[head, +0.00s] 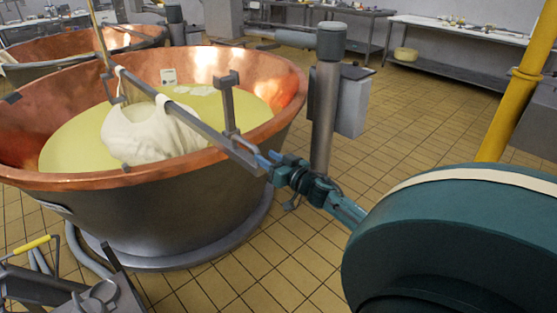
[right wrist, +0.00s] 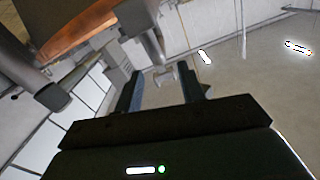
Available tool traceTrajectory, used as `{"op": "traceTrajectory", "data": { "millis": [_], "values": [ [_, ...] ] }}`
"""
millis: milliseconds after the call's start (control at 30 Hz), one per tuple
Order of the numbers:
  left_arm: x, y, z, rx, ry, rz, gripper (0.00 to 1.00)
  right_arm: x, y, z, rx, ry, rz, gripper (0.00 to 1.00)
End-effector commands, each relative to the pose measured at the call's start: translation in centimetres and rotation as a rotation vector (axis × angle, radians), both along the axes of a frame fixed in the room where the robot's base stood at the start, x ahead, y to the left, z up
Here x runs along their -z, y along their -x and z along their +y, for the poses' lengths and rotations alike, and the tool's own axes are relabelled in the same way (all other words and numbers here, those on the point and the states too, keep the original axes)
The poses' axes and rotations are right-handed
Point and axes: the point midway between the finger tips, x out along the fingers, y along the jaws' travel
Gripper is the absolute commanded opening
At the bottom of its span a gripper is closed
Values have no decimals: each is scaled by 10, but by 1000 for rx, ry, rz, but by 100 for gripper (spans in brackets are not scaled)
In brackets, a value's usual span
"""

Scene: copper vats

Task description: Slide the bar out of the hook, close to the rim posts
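The grey bar (head: 190,118) runs slanting across the copper vat (head: 285,105), from the hook (head: 117,97) to its near end beyond the right rim. A white cloth bundle (head: 150,132) hangs from the bar over pale yellow liquid. A grey forked rim post (head: 229,100) stands beside the bar. My right gripper (head: 268,162) is at the bar's near end. In the right wrist view my right gripper (right wrist: 164,92) has its fingers apart, with a small grey end piece (right wrist: 165,76) beyond or between the tips; contact is unclear. My left gripper is not in view.
A grey column (head: 325,100) with a box stands just beyond my right gripper. A second copper vat (head: 60,47) is behind. A yellow-handled metal frame (head: 35,270) is at lower left. The tiled floor (head: 400,125) is clear toward the back tables.

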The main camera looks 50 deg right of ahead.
Motion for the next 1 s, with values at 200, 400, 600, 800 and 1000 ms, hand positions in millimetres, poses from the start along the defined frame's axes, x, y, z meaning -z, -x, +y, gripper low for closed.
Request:
{"op": "traceTrajectory", "data": {
  "millis": [200,400,600,800,1000],
  "values": [
    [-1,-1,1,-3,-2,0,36,1,30,1,2,-2,1,40],
    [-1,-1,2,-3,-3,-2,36,0,39,2,2,-1,0,40],
    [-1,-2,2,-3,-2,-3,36,0,39,2,2,-1,-1,40],
    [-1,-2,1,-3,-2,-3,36,0,39,2,2,-1,-1,40],
    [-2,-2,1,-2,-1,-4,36,1,40,4,1,0,3,40]
  ]
}}
